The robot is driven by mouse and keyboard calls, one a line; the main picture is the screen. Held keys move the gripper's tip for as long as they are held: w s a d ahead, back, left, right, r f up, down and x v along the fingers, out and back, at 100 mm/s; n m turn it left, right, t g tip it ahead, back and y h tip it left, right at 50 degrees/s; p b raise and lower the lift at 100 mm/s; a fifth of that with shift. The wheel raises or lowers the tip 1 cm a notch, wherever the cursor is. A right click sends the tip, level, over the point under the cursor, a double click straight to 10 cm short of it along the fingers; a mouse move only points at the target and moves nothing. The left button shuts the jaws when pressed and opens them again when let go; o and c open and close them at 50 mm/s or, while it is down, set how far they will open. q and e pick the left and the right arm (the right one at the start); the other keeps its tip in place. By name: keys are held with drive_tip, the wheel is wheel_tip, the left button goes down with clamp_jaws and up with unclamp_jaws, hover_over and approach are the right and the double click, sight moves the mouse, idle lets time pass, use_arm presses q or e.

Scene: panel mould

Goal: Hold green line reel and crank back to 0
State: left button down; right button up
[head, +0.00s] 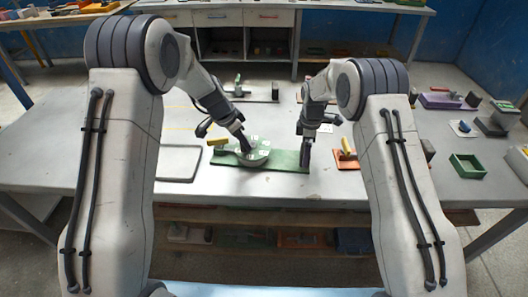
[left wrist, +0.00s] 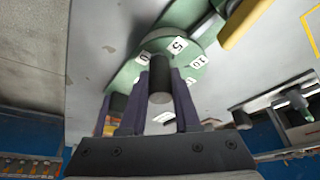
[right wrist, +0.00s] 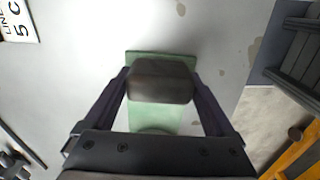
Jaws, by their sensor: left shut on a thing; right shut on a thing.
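The green line reel (head: 262,158) sits on a long green base plate (head: 288,160) on the grey bench. White number tags, one reading 5, show around its dial (left wrist: 190,62) in the left wrist view. My left gripper (head: 245,148) is shut on the dark round crank knob (left wrist: 160,82) over the dial. My right gripper (head: 305,158) is at the right end of the base plate. It is shut on a dark block (right wrist: 160,82) there, with green plate under it. The reel's centre is partly hidden by my left gripper in the head view.
A yellow handle (head: 217,142) sticks out left of the reel. An orange base with a yellow handle (head: 346,160) lies to the right. A grey panel (head: 178,163) lies to the left.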

use_arm(q)
drive_tip(key=shift+s+d+n+t+y, duration=0.15)
drive_tip(key=shift+d+n, duration=0.1)
drive_tip(key=shift+n, duration=0.3)
drive_tip(key=shift+s+d+n+t+y, duration=0.1)
drive_tip(key=shift+d+n+t+y, duration=0.1)
drive_tip(key=shift+n, duration=0.35)
drive_tip(key=shift+s+d+n+t+y, duration=0.15)
drive_tip(key=shift+d+n+y, duration=0.15)
drive_tip(key=shift+n, duration=0.5)
drive_tip(key=shift+w+d+n+t+y, duration=0.15)
drive_tip(key=shift+d+n, duration=0.1)
drive_tip(key=shift+n, duration=0.55)
drive_tip(key=shift+s, duration=0.1)
drive_tip(key=c, duration=0.6)
unclamp_jaws()
drive_tip(key=shift+r, duration=0.15)
drive_tip(key=v, duration=1.1)
drive_tip(key=shift+s+r, duration=0.2)
drive_tip(key=shift+r, duration=0.15)
use_arm(e)
drive_tip(key=o, duration=1.6)
